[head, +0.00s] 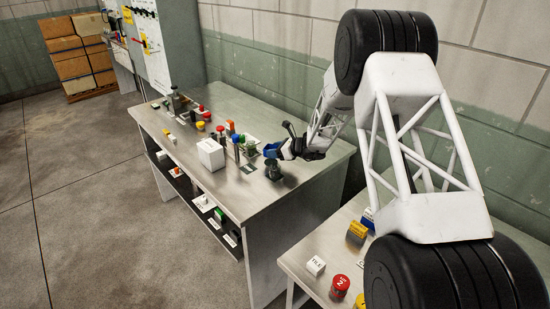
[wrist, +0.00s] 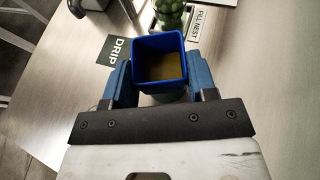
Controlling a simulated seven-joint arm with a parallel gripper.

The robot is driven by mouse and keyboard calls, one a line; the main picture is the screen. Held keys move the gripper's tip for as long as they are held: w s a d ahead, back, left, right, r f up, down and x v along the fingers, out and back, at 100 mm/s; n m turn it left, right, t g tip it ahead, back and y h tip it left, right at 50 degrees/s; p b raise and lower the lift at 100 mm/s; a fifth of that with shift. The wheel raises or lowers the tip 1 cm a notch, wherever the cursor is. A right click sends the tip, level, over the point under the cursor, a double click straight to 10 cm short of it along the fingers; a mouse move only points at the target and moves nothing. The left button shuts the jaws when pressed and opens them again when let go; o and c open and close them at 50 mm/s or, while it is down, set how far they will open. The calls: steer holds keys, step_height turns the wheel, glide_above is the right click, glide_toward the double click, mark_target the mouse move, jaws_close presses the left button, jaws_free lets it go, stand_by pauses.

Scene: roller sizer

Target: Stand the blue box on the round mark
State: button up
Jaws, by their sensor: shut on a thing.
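The blue box (wrist: 160,42) is an open-topped, square container with a yellow-brown inside. My gripper (wrist: 160,80) is shut on it, one blue finger on each side, in the wrist view. In the head view the blue box (head: 270,151) is a small blue shape at my gripper (head: 277,150), above the right part of the far metal table. I cannot make out the round mark in either view. Whether the box touches anything below is hard to tell.
In the wrist view, a DRIP label (wrist: 117,49) and a FILL NEST label (wrist: 196,24) lie beside the box.

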steer(key=shift+f, duration=1.7)
steer(key=shift+f, duration=0.1)
steer(key=o, duration=1)
steer(key=v, duration=1.2)
